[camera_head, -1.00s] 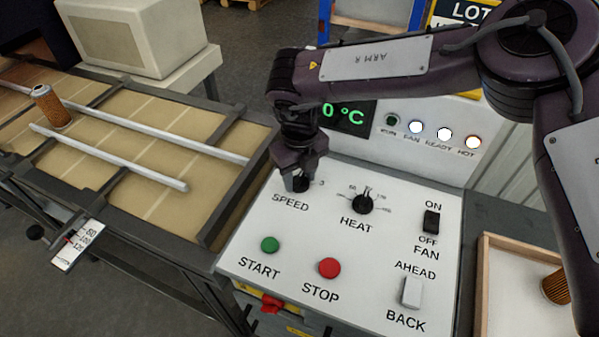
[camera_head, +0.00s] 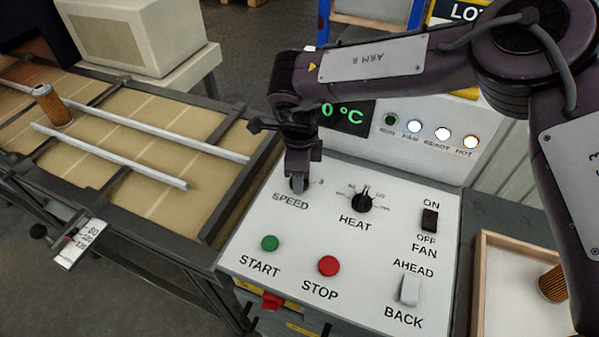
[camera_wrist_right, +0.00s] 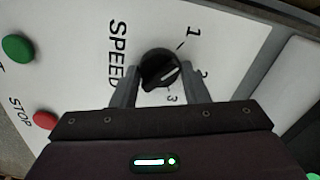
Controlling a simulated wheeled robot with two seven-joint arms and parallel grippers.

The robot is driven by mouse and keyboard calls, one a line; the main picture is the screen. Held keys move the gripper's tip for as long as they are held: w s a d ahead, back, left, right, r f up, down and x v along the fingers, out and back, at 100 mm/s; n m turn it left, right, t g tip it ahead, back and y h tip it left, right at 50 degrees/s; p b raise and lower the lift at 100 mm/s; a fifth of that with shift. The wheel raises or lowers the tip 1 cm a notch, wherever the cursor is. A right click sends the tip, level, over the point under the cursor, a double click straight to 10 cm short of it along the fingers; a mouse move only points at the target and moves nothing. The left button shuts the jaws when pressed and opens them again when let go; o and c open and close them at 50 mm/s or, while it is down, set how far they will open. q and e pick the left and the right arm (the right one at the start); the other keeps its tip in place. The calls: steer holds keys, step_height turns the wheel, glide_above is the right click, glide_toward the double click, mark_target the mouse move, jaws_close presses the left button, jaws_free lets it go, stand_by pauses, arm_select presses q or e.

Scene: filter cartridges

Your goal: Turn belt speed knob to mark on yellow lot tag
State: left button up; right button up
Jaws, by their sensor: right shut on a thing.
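The black belt speed knob (camera_wrist_right: 158,66) sits on the white control panel beside the word SPEED, with marks 1, 2 and 3 around it. My right gripper (camera_head: 298,184) is shut on it from above; in the right wrist view the fingers (camera_wrist_right: 163,84) stand on either side of it. The knob's white line appears to point toward the 2 side; the exact setting is hard to tell. In the head view the gripper mostly hides the knob. A yellow-edged board with LOT (camera_head: 466,12) shows at top right, mostly hidden by my arm; no mark is readable. My left gripper is out of view.
The panel also holds a heat knob (camera_head: 362,202), green start button (camera_head: 270,243), red stop button (camera_head: 329,265), fan switch (camera_head: 430,220) and ahead/back switch (camera_head: 409,290). A conveyor (camera_head: 150,165) with an orange cartridge (camera_head: 52,106) lies left. A wooden tray (camera_head: 480,275) is right.

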steer(key=shift+w+r+n, duration=0.1)
steer(key=shift+r+n, duration=0.05)
steer(key=shift+n, duration=0.75)
steer(key=o, duration=1)
step_height(320, 180, up, 8)
steer(key=shift+f+b, duration=0.2)
steer(key=shift+b, duration=0.55)
